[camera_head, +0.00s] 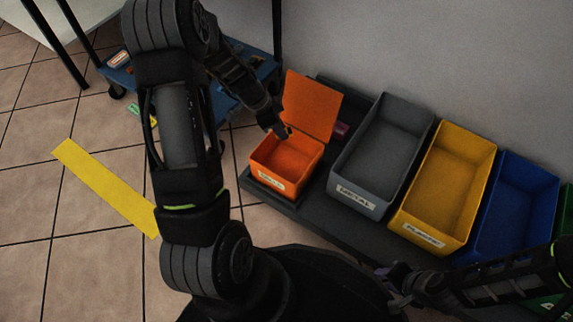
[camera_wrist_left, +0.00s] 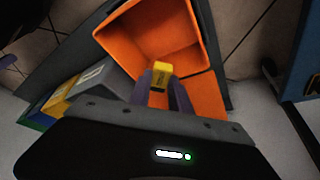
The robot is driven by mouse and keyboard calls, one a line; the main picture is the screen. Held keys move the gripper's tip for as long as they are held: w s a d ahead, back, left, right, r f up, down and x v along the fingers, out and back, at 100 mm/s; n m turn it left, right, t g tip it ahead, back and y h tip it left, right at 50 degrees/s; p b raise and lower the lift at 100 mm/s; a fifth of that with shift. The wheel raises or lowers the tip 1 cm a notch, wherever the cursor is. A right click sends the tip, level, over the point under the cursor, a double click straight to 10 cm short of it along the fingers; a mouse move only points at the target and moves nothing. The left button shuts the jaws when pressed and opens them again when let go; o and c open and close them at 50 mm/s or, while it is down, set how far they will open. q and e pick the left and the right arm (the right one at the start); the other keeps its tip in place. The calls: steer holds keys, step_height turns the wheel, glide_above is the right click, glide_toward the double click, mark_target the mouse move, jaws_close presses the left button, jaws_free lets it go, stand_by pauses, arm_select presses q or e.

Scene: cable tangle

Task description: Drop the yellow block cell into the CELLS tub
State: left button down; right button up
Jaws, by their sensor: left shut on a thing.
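The orange tub (camera_head: 272,183) stands at the left end of the row of tubs, its orange lid (camera_head: 312,103) raised at the back. Its label is too small to read surely. My left gripper (camera_head: 284,133) is over the back part of this tub, near the lid. In the left wrist view, its purple fingers are shut on the yellow block cell (camera_wrist_left: 162,70), which has a dark top and shows against the open orange tub (camera_wrist_left: 150,30). The head view hides the cell. My right gripper (camera_head: 393,286) is low at the front right, away from the tub; its jaw opening is unclear.
A grey METAL tub (camera_head: 359,197), a yellow tub (camera_head: 424,234) and a blue tub (camera_head: 520,170) stand right of the orange one on a dark base. A blue cart (camera_head: 228,92) stands behind my left arm. Yellow tape (camera_head: 100,185) marks the tiled floor.

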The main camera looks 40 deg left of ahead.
arm_select(q)
steer(key=shift+f+b, duration=0.3)
steer(key=shift+f, duration=0.5)
steer(key=c, duration=1.1)
jaws_free()
steer(key=shift+r, duration=0.1)
steer(key=p+v, duration=0.3)
steer(key=v, duration=0.4)
steer(key=shift+s+a+r, duration=0.15)
steer(key=shift+r, duration=0.15)
